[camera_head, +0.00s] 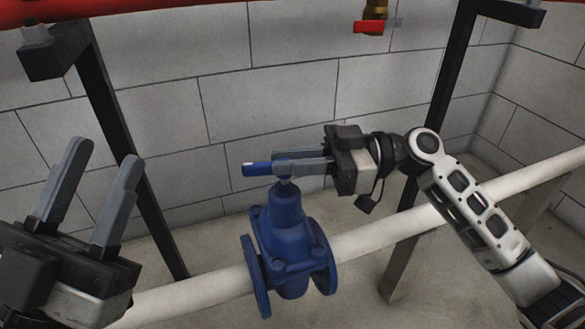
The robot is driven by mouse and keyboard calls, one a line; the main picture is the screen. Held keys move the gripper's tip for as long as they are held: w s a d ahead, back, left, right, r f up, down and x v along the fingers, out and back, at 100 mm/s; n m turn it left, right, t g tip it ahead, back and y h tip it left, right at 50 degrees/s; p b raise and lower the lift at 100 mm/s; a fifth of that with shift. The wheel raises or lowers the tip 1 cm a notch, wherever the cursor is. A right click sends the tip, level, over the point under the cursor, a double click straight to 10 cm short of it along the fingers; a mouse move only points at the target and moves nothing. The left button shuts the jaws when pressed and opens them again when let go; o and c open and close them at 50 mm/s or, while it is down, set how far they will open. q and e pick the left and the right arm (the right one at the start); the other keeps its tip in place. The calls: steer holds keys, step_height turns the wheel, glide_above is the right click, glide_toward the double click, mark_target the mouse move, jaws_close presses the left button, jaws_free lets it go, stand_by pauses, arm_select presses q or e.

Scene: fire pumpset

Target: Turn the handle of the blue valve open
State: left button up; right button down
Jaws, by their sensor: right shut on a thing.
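The blue valve (286,245) sits upright on the white pipe in the middle of the head view. Its blue handle (257,169) is on top of the stem and sticks out to the left past my fingertips. My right gripper (285,165) comes in from the right and is shut on the handle, above the valve body. The fingers hide the right part of the handle. My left gripper (105,190) is at the lower left with its two fingers apart and pointing up. It is empty and well clear of the valve.
The white pipe (395,231) runs across from lower left to right. Black frame posts (122,145) stand left and right. A red pipe (110,8) crosses the top left. A small brass valve with a red handle (369,27) hangs at the top. A grey block wall (270,100) is behind.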

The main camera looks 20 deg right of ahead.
steer(key=n+g, duration=0.2)
steer(key=g, duration=0.1)
steer(key=n+g, duration=0.1)
steer(key=g, duration=0.2)
steer(key=n+g, duration=0.2)
steer(key=shift+w+r+n+g, duration=0.1)
steer(key=shift+w+n+g, duration=0.2)
steer(key=shift+w+g, duration=0.1)
steer(key=shift+a+n+g+h, duration=0.1)
steer(key=shift+n+g+h, duration=0.75)
steer(key=shift+g, duration=0.5)
steer(key=shift+a+n+g+h, duration=0.1)
steer(key=shift+n+g+h, duration=0.45)
steer(key=shift+n+g, duration=0.65)
steer(key=shift+g, duration=0.35)
steer(key=c, duration=1.4)
jaws_free()
steer(key=shift+w+d, duration=0.1)
steer(key=shift+d, duration=0.05)
